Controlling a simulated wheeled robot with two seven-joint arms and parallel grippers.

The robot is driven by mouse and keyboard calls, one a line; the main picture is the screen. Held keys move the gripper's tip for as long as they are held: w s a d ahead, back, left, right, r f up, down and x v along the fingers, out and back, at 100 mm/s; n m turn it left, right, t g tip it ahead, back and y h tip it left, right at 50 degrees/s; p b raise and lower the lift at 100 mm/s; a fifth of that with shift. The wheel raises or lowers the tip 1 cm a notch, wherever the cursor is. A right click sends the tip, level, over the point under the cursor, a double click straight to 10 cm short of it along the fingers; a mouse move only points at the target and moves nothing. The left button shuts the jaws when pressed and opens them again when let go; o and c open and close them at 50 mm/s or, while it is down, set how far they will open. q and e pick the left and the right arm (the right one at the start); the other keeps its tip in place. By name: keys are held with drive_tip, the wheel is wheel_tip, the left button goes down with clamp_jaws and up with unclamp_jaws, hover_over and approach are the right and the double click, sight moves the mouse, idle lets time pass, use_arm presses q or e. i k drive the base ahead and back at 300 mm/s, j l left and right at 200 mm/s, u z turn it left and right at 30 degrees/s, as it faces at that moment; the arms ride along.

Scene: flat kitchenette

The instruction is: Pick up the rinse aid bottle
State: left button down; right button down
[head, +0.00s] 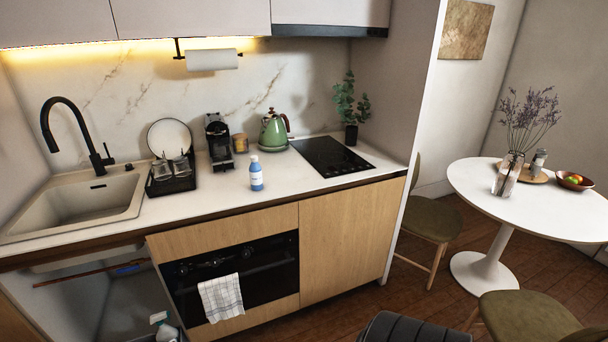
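A small bottle with a white cap and a blue lower part (256,175), which looks like the rinse aid bottle, stands upright near the front edge of the white counter (205,197). It is in front of the green kettle and right of the dish rack; its label is too small to read. Neither of my grippers shows in the head view.
A dish rack (172,184) with glasses, a black coffee machine (218,140), a green kettle (273,131) and a dark hob (331,157) surround the bottle. The sink (75,202) is left. Below it is an open space with a partly seen container (166,331).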

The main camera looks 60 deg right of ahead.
sight(256, 170)
drive_tip(key=z, duration=2)
drive_tip(key=i+j, duration=0.05)
